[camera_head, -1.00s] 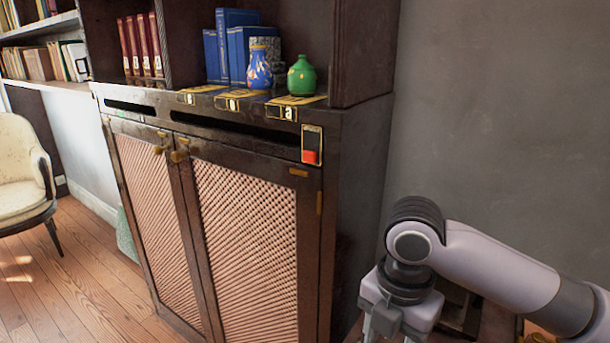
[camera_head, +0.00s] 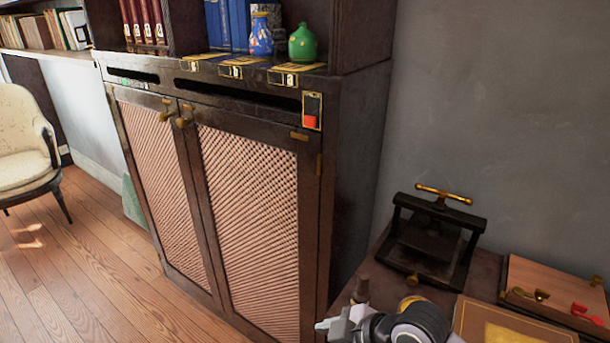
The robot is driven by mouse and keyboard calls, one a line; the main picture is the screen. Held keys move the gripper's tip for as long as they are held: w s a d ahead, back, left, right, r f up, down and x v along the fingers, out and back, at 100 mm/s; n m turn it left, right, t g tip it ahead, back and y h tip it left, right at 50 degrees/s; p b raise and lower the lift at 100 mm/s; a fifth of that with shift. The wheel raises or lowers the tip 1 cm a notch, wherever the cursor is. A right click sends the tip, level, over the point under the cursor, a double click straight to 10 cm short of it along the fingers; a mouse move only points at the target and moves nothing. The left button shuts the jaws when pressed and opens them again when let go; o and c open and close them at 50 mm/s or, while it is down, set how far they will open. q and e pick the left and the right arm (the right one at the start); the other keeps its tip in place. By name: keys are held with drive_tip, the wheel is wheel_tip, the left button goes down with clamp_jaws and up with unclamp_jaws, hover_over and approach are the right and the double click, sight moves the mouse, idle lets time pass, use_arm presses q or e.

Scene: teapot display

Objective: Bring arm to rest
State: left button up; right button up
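My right arm shows at the bottom edge, where its wrist and the light grey gripper (camera_head: 340,326) come into view. The gripper is mostly cut off by the frame, and I cannot tell whether it is open or shut. It is in front of the cabinet's lower right side, near the side table. My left arm and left gripper are out of view.
A dark cabinet (camera_head: 352,165) with lattice doors bears a blue vase (camera_head: 261,38) and a green vase (camera_head: 302,44). A black press (camera_head: 433,240) and a wooden box (camera_head: 550,290) stand on the side table (camera_head: 372,268). Floor (camera_head: 70,280) at left is clear.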

drive_tip(key=s+d+f+m+t+h+p, duration=0.1)
drive_tip(key=s+d+f+m+t+h, duration=0.1)
drive_tip(key=s+d+f+m, duration=0.3)
drive_tip(key=s+d+f+m+t+h, duration=0.3)
drive_tip(key=s+d+f+m, duration=0.3)
drive_tip(key=d, duration=0.5)
drive_tip(key=s+m+t, duration=0.1)
drive_tip(key=m, duration=0.1)
drive_tip(key=shift+s+d+m+p, duration=0.3)
drive_tip(key=shift+s+d+p, duration=0.05)
drive_tip(key=shift+d+p, duration=0.05)
drive_tip(key=shift+f, duration=0.15)
